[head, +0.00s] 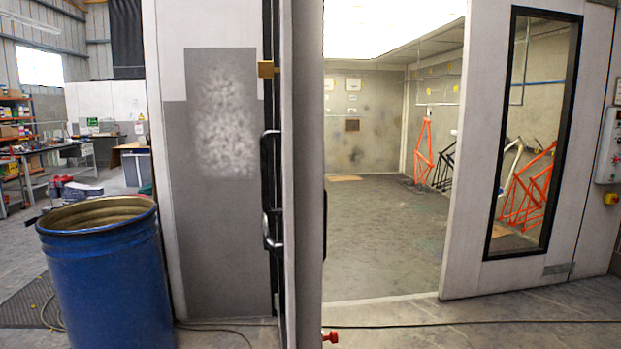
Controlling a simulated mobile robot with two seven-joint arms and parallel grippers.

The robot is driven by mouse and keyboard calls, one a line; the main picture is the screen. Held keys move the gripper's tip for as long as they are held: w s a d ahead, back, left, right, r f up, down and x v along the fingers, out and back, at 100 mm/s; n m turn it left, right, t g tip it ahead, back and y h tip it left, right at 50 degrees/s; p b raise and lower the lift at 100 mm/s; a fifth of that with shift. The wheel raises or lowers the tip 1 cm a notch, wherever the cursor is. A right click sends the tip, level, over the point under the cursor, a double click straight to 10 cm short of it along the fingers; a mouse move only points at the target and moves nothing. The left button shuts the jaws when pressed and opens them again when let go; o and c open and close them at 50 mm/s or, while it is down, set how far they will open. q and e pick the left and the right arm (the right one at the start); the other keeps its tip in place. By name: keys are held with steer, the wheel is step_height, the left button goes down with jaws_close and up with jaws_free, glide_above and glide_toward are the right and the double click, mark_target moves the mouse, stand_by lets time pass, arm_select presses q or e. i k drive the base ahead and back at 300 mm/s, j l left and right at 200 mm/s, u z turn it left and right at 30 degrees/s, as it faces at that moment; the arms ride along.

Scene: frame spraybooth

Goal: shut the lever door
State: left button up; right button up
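The door (305,150) of the spray booth stands open and is seen almost edge-on, just left of the doorway. A long black bar handle (268,190) shows on its left side, with a brass-coloured block (268,69) above it. The door's broad face is mostly hidden by the steep angle. The doorway (385,240) to its right is open, and I see through it into the booth. Neither of my grippers is in view.
A blue drum (108,275) stands at left, near the door. A white panel with a tall window (535,130) borders the doorway at right. A cable (450,325) crosses the floor. A red knob-like thing (330,337) shows at the bottom. Bicycle frames (423,150) stand inside.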

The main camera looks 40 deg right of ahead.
mark_target(298, 26)
steer(key=i+j+z, duration=0.1)
steer(key=z, duration=0.25)
steer(key=i+j+z, duration=0.1)
steer(key=j+z, duration=0.4)
steer(key=z, duration=0.15)
steer(key=i+j+z, duration=0.1)
steer(key=j+z, duration=0.2)
steer(key=i+j+z, duration=0.1)
steer(key=j+z, duration=0.25)
steer(key=j, duration=0.15)
